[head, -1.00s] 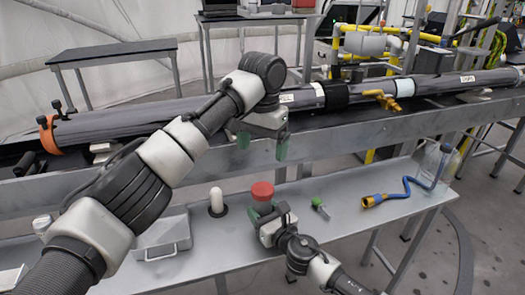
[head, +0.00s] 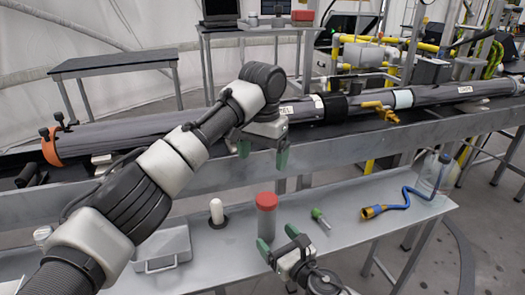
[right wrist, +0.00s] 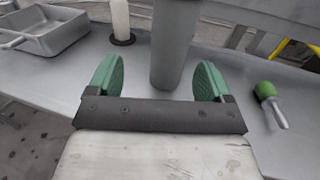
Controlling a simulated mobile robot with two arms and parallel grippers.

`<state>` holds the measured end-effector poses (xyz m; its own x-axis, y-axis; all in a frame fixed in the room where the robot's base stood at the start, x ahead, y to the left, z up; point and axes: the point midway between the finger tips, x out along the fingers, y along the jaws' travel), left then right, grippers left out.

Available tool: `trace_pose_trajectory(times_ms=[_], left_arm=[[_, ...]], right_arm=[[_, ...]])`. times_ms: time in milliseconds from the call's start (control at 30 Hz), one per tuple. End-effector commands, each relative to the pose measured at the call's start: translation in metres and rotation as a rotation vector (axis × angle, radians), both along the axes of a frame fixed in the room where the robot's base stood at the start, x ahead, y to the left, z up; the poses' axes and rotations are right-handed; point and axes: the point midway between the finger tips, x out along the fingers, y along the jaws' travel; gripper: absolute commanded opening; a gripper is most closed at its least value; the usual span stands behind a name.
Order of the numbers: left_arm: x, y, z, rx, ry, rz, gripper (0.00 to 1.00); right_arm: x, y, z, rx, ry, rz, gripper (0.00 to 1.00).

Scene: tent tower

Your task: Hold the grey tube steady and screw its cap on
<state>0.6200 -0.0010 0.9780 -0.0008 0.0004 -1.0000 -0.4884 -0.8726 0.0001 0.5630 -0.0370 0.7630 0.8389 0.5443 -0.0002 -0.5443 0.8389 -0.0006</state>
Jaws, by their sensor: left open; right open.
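The grey tube (head: 267,224) stands upright on the low grey bench, and its red cap (head: 266,200) sits on top. I cannot tell how tightly the cap is seated. My right gripper (head: 278,241) is open low in front of the tube. In the right wrist view the tube (right wrist: 174,45) shows between and beyond the two green fingers, with a gap on each side; its top and cap are out of that view. My left gripper (head: 263,153) is open and empty, above and behind the cap, in front of the long rail.
A white cylinder on a black base (head: 217,212) and a grey tray (head: 163,247) stand left of the tube. A green-headed tool (head: 320,217) lies close on the right, then a blue hose (head: 406,205) and a clear bottle (head: 431,172). A long dark tube (head: 150,128) lies behind.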

Motion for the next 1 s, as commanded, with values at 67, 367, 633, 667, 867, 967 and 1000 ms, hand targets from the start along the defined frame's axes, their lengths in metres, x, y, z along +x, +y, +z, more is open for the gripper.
trace_pose_trajectory(times_ms=[67, 367, 633, 667, 867, 967, 1000], left_arm=[[0.000, 0.000, 0.002, 0.000, 0.000, 0.000, 0.87], [0.000, 0.000, 0.002, 0.000, 0.000, 0.000, 0.87], [0.000, 0.000, 0.002, 0.000, 0.000, 0.000, 0.87], [0.000, 0.000, 0.003, 0.000, 0.000, 0.000, 0.87], [0.000, 0.000, 0.033, 0.000, 0.000, 0.000, 0.87], [0.000, 0.000, 0.051, 0.000, 0.000, 0.000, 0.87], [0.000, 0.000, 0.058, 0.000, 0.000, 0.000, 0.87]], right_arm=[[-0.013, -0.009, 0.000, 0.000, 0.002, 0.000, 0.80], [-0.034, -0.022, 0.000, 0.001, 0.001, -0.001, 0.80], [-0.034, -0.022, 0.000, 0.001, 0.001, -0.001, 0.80], [-0.034, -0.022, 0.001, 0.001, 0.001, -0.001, 0.80], [-0.034, -0.022, 0.031, 0.001, 0.000, -0.001, 0.80], [-0.034, -0.022, 0.049, 0.001, 0.001, -0.001, 0.80], [-0.034, -0.022, 0.057, 0.001, 0.001, -0.001, 0.80]])
